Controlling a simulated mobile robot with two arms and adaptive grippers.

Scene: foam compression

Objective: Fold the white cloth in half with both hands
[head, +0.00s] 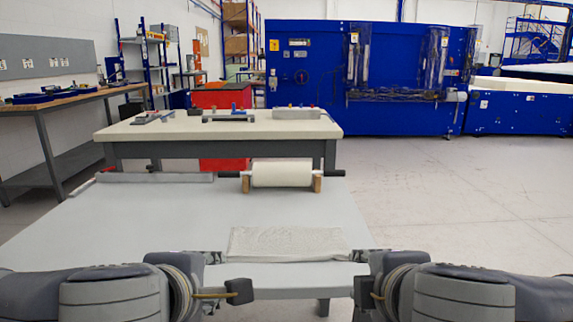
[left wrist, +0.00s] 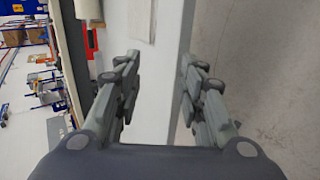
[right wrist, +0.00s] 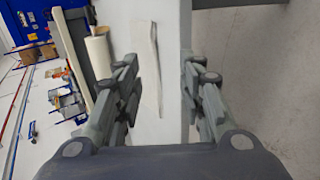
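The white cloth (head: 286,244) lies flat and slightly wrinkled on the grey table near its front edge. It also shows in the left wrist view (left wrist: 141,20) and in the right wrist view (right wrist: 148,60). My left gripper (head: 230,274) is open and empty beside the cloth's near left corner. My right gripper (head: 361,274) is open and empty beside its near right corner. In the left wrist view the fingers (left wrist: 160,65) are spread with the table edge between them. In the right wrist view the fingers (right wrist: 160,70) are spread likewise. I see no contact with the cloth.
The grey table (head: 130,225) is clear left of the cloth. A white roller (head: 283,174) on wooden supports and a grey bar (head: 155,178) lie at its far side. A second table (head: 180,130) with small tools stands behind. A blue machine (head: 400,110) is farther back.

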